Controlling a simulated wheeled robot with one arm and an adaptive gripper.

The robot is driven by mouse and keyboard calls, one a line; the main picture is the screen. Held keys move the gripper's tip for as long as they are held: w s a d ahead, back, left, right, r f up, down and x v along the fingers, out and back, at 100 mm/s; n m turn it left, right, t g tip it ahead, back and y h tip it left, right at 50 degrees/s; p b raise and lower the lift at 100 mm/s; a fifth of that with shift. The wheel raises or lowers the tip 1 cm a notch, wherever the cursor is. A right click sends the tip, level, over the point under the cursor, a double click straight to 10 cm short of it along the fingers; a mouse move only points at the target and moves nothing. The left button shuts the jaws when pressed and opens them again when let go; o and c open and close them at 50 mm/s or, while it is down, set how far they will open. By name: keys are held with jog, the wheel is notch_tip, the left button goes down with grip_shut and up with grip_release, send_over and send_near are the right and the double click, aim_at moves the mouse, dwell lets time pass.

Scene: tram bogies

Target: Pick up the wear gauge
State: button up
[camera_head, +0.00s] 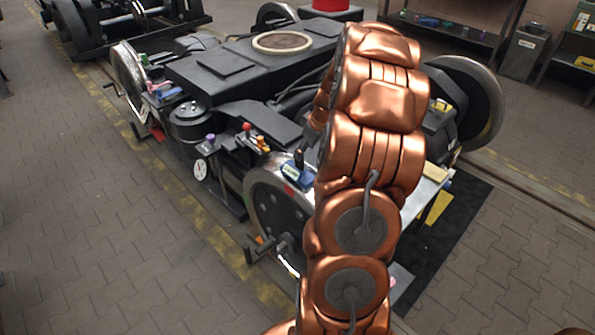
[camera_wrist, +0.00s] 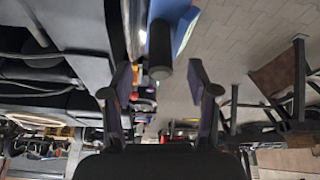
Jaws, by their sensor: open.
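A blue block with a pale label and an upright black handle (camera_head: 297,171) sits on top of the near wheel of the bogie, just left of my copper arm; it looks like the wear gauge. In the wrist view, the blue body (camera_wrist: 176,22) is at the top centre, with its dark round handle (camera_wrist: 160,62) pointing down between my fingertips. My gripper (camera_wrist: 159,74) is open and empty, with one finger on each side of the handle's end. I see no contact. In the head view my arm hides the gripper.
The bogie frame (camera_head: 235,70) fills the middle. Beside the blue block are small coloured-knob tools (camera_head: 255,140) and a white dial (camera_head: 200,170). The near wheel (camera_head: 275,215) is below it. Paved floor (camera_head: 90,250) on the left is clear. A shelf (camera_head: 450,30) stands behind.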

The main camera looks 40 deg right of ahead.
aim_at(296, 167)
jog(key=shift+w+p+x, duration=0.1)
jog(key=shift+p+x, duration=0.15)
jog(key=shift+x, duration=1.05)
jog(key=shift+w+p+x, duration=0.15)
jog(key=shift+p+x, duration=0.1)
jog(key=shift+x, duration=1.05)
jog(key=shift+r, duration=0.15)
jog(key=shift+c, duration=0.3)
jog(key=shift+a, duration=0.1)
grip_shut()
